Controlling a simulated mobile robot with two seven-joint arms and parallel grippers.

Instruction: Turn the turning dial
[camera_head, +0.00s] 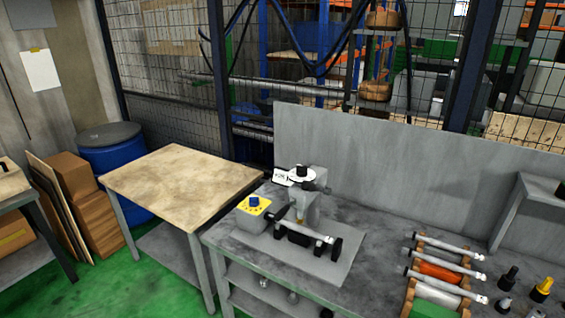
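A small grey grinder (287,229) stands on a flat plate on the grey metal workbench (375,225). On its left housing is a blue knob (254,200) on a yellow panel, facing up. A white round dial (301,174) with a dark centre sits on top of the machine at the back, with a small white tag beside it. I cannot tell from this view alone which of the two is the turning dial. A metal bar with a black end lies across the machine's front. Neither of my grippers shows.
A rack (435,275) of cylindrical parts and several small upright tools stand on the bench at the right. A wood-topped table (180,183) is left of the bench. A grey back panel (400,160) rises behind the grinder. Green floor is clear at lower left.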

